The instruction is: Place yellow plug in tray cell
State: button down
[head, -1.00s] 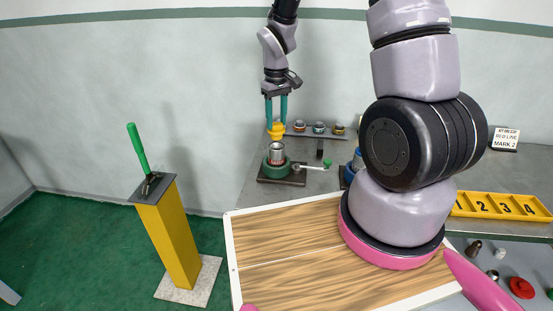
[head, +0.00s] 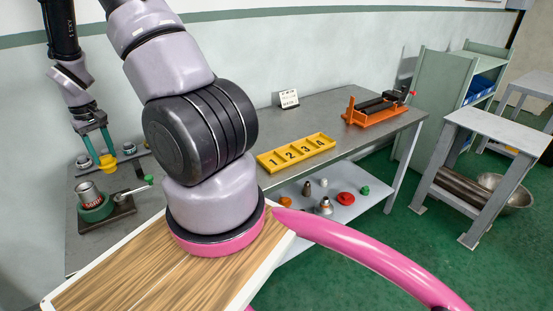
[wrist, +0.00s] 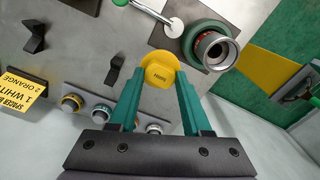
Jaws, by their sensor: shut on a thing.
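The yellow plug (head: 108,162) is held between the teal fingers of my gripper (head: 103,158), above the left part of the grey bench. The yellow tray (head: 296,152) lies on the bench to the right of my arm, with cells numbered 1 to 4. Its cells look empty. My gripper is well to the left of the tray.
A green vise (head: 95,207) holding a metal pipe (head: 87,191) stands below my gripper. Several coloured plugs sit on a rack (wrist: 115,108). An orange vise (head: 375,110) stands beyond the tray. Loose fittings lie on the lower shelf (head: 335,207).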

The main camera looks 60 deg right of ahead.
aim_at(289, 156)
jog(key=k+l, duration=0.15)
jog(key=k, duration=0.15)
jog(key=k+l+z, duration=0.1)
jog(key=k, duration=0.2)
jog(key=k+l, duration=0.1)
jog(key=l, duration=0.4)
jog(key=k+l, duration=0.1)
jog(key=l, duration=0.35)
jog(key=k+l+z, duration=0.1)
jog(key=l, duration=0.4)
